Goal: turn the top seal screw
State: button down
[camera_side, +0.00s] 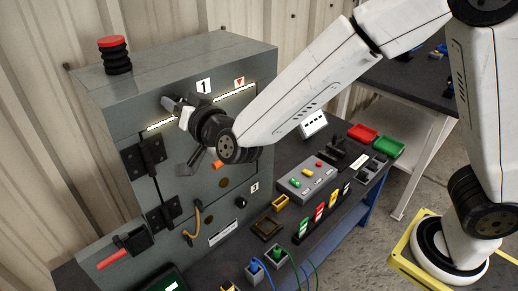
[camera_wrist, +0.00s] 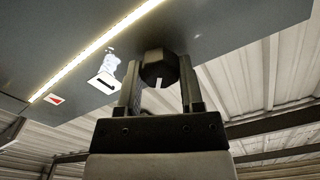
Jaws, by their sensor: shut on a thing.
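The top seal screw (camera_wrist: 160,66) is a dark faceted knob with a white mark, on the face of the grey enclosure (camera_side: 95,91). In the wrist view it sits between the two fingers of my gripper (camera_wrist: 158,80), which is shut on it. In the side view my gripper (camera_side: 178,107) is at the upper part of the enclosure front, left of the label "1" (camera_side: 204,86). The screw cannot be made out there, behind the gripper.
A lit strip (camera_side: 238,91) runs along the enclosure's upper front. A red-topped stack (camera_side: 115,55) stands on top. Black hinges (camera_side: 144,157) and a red-handled lever (camera_side: 122,251) lie below left. The bench to the right holds a button box (camera_side: 307,179) and coloured trays (camera_side: 362,133).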

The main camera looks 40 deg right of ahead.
jog(key=shift+m, duration=0.4)
jog(key=shift+c, duration=1.1)
grip_release()
jog(key=shift+s, duration=0.1)
jog(key=s, duration=0.7)
jog(key=shift+s, duration=0.3)
